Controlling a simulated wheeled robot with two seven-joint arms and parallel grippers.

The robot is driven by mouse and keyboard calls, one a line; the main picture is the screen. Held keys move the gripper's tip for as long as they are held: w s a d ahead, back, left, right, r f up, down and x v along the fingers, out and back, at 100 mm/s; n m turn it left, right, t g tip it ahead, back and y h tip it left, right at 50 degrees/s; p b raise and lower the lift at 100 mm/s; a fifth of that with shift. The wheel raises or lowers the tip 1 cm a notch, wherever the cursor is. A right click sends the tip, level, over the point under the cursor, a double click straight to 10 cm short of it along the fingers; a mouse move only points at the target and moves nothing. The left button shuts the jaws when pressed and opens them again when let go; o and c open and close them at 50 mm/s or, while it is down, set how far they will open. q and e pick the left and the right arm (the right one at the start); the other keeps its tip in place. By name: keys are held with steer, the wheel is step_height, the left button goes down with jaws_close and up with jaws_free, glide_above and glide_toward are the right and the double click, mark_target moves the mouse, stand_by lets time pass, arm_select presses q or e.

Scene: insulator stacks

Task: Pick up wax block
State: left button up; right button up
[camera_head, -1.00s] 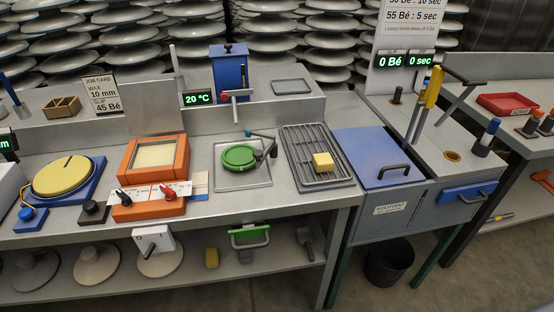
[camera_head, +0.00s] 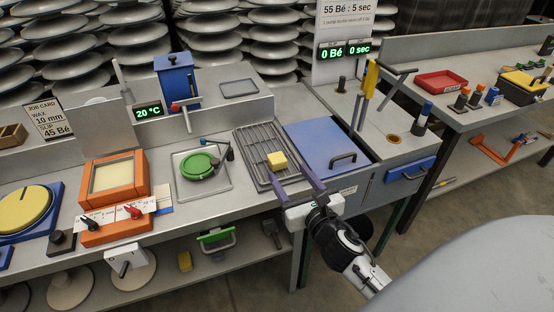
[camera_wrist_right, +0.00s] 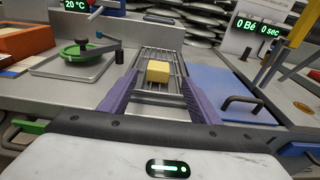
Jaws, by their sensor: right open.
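The yellow wax block (camera_head: 277,160) sits on the dark wire rack (camera_head: 262,142) on the bench, toward the rack's right side. In the right wrist view the wax block (camera_wrist_right: 158,71) shows beyond the fingertips, roughly centred between them. My right gripper (camera_head: 295,180) is open and empty, its two purple fingers pointing at the block from the front edge of the bench. The right wrist view shows the same open fingers (camera_wrist_right: 159,88) reaching over the near part of the rack. My left gripper is not in view.
A blue lidded tank (camera_head: 325,146) with a dark handle stands right of the rack. A tray with a green round piece (camera_head: 201,166) lies left of it. A yellow-handled tool (camera_head: 370,80) rises behind the tank.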

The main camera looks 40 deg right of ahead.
mark_target(280, 165)
steer(key=x, duration=0.9)
steer(key=shift+a+f, duration=0.2)
steer(key=shift+f, duration=0.05)
steer(key=c, duration=1.1)
